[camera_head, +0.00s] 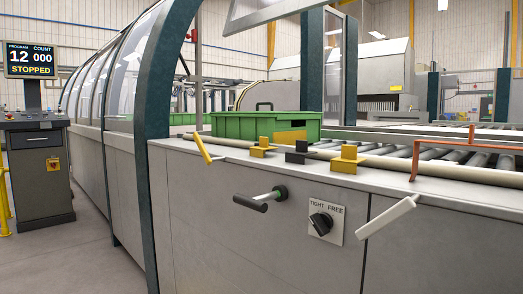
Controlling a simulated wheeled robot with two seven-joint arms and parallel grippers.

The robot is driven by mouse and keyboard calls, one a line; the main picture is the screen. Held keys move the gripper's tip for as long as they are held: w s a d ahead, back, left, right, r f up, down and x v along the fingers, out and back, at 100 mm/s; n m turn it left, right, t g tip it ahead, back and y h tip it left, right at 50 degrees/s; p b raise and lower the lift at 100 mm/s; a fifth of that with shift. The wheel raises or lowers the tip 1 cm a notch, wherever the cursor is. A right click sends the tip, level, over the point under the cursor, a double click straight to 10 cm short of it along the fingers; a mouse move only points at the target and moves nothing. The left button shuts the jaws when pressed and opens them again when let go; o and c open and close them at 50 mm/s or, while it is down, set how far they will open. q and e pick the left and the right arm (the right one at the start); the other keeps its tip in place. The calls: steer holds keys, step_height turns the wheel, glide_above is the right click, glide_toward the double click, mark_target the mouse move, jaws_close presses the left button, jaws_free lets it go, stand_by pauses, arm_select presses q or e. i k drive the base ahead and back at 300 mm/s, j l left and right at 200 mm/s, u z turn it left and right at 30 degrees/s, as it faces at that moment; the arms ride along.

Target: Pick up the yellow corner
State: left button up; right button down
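Two yellow corner-like pieces sit on the grey ledge of the machine. The larger yellow piece (348,158) is toward the middle right, in front of the rollers. The smaller yellow piece (264,148) is farther left, in front of the green box. A black piece (297,152) of similar shape stands between them. I cannot tell which yellow piece is the one named. Neither of my grippers is in view.
The green box (240,125) has a yellow patch on its front. A yellow lever (202,148), a black handle (251,204), a TIGHT/FREE knob (320,223) and a white lever (386,217) stick out nearby. Rollers (425,163) and an orange bar (414,163) lie right. The control screen (31,60) reads STOPPED.

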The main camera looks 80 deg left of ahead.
mark_target(259, 152)
steer(key=u, duration=0.45)
steer(key=j+u, duration=0.1)
steer(key=u, duration=0.35)
steer(key=i+u, duration=0.1)
steer(key=u, duration=1.3)
steer(key=i+u, duration=0.1)
steer(key=u, duration=0.35)
